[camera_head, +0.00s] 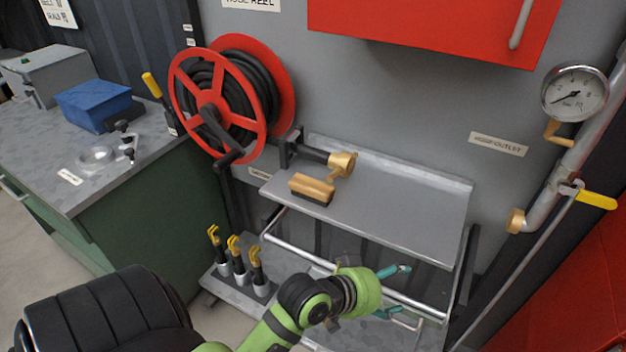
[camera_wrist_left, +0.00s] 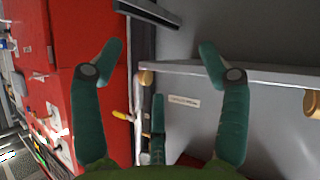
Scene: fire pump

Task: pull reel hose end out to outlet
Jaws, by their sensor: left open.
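The red hose reel (camera_head: 222,100) with coiled black hose hangs on the grey wall at upper left in the head view. Its hose end, a brass coupling (camera_head: 343,163) on a short black piece, sits in a dark wall holder over the shelf. The brass outlet (camera_head: 516,220) is on the pipe at right; it also shows in the left wrist view (camera_wrist_left: 147,77). A brass piece (camera_wrist_left: 312,103) at that view's right edge looks like the hose end. My left gripper (camera_head: 393,292) is open and empty, low in front of the shelf, apart from hose end and outlet. My right gripper is not in view.
A metal rail (camera_head: 350,268) runs below. Several yellow-tipped tools (camera_head: 235,250) stand at lower left. A pressure gauge (camera_head: 575,92) and yellow valve lever (camera_head: 596,199) are by the outlet. A red cabinet (camera_head: 430,30) overhangs.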

